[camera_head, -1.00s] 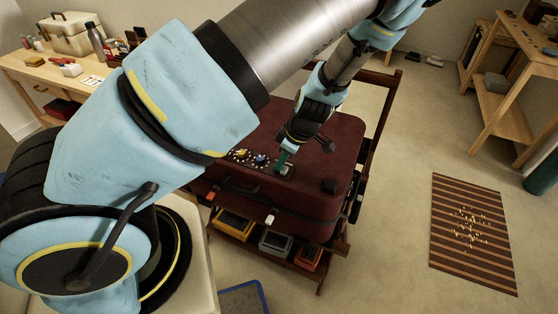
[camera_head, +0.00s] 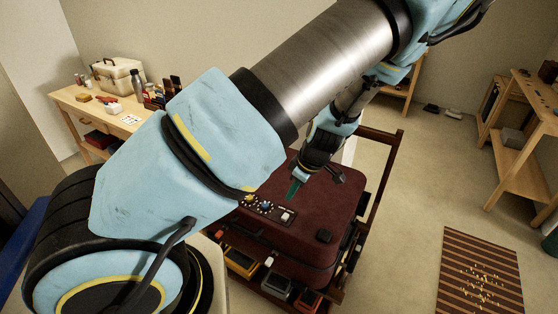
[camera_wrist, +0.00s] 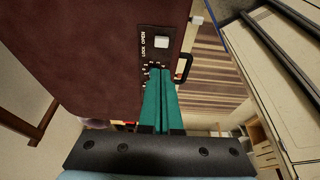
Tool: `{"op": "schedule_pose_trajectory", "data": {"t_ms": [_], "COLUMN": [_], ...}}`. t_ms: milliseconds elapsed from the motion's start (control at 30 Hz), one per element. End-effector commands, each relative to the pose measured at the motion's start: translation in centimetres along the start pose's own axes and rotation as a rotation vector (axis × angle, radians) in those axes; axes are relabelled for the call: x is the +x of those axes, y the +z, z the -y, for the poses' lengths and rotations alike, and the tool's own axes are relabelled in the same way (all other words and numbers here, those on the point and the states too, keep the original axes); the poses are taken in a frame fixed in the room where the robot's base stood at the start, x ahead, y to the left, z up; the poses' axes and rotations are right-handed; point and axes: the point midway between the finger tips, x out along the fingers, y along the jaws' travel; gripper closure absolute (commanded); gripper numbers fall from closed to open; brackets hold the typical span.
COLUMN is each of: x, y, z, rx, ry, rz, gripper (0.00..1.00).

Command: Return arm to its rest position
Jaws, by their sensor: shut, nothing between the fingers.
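My gripper (camera_head: 293,190) is above the dark red suitcase (camera_head: 338,212) in the head view, its green fingers pointing down near the lock panel (camera_head: 266,207). In the wrist view the green fingers (camera_wrist: 160,75) lie side by side, shut and empty. Beyond their tips are the panel marked "LOCK OPEN" (camera_wrist: 148,50) with a pale square button (camera_wrist: 161,38), and a dark handle (camera_wrist: 184,68). The fingers hide part of the panel. The suitcase (camera_wrist: 90,60) is closed and lies flat on a wooden cart.
The cart's rail (camera_head: 381,175) rises at the right of the suitcase, and bins (camera_head: 277,284) sit on its lower shelf. A workbench (camera_head: 75,105) with a toolbox stands at the left. A striped mat (camera_head: 455,265) lies on the floor at right, with open floor between.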

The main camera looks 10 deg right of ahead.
Motion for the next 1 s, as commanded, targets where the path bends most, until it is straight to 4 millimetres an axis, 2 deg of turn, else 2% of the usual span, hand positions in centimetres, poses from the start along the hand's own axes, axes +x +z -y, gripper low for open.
{"op": "schedule_pose_trajectory", "data": {"t_ms": [167,367,700,1000], "x": [0.0,-1.2,-5.9,-9.5], "y": [-0.6,-3.9,-11.5,-17.4], "z": [0.4,2.7,8.5,15.0], "rx": [0.01,0.119,0.455,0.769], "ry": [-0.011,-0.04,0.087,0.213], "rz": [0.02,0.15,0.319,0.247], "gripper": [1.0,1.0,1.0,1.0]}}
